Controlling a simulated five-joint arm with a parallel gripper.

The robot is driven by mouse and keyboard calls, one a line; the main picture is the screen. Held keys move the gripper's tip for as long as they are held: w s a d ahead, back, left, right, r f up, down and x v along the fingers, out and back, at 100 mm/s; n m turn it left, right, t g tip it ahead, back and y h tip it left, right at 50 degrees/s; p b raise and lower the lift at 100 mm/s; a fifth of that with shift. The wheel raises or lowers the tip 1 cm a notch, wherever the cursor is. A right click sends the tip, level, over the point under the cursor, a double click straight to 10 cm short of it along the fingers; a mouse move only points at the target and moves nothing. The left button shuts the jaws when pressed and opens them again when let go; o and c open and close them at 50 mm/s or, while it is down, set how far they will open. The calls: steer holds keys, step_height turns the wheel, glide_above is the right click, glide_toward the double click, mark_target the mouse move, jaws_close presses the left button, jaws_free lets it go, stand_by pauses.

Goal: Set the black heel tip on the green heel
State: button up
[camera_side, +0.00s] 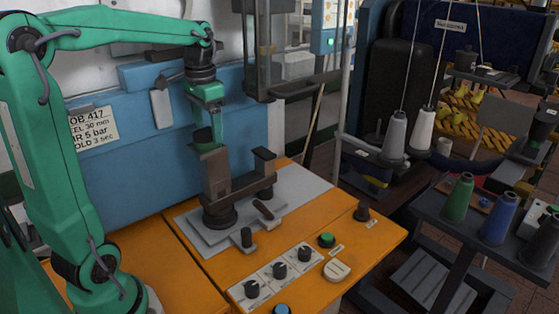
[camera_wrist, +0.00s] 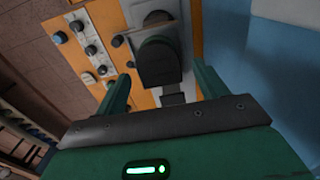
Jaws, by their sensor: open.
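In the side view, the green heel (camera_side: 203,137) sits on top of the brown upright of a clamp-like stand (camera_side: 216,170). My gripper (camera_side: 206,116) is just above it, pointing down. In the wrist view, the two green fingers stand apart, my gripper (camera_wrist: 162,88) open and empty. Between and beyond them is a dark rounded pad (camera_wrist: 160,64), which looks like the black heel tip lying on the heel. A dark green edge of the heel (camera_wrist: 155,41) shows behind it. Whether the tip lies fully flush cannot be told.
The stand rests on a grey plate (camera_side: 300,187) on an orange bench (camera_side: 375,238). Knobs and a green button (camera_side: 326,240) line the front. A blue panel (camera_side: 130,180) rises behind.

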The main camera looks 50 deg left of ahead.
steer(key=shift+r, duration=3.8)
steer(key=shift+s+d, duration=0.1)
steer(key=shift+d, duration=0.05)
steer(key=s+d+f+t, duration=0.2)
steer(key=s+d+f, duration=0.3)
steer(key=d, duration=0.2)
steer(key=s+d+f+t, duration=0.3)
steer(key=s+d+f, duration=0.2)
steer(key=d, duration=0.2)
steer(key=shift+d+f, duration=0.35)
steer(key=shift+f, duration=0.05)
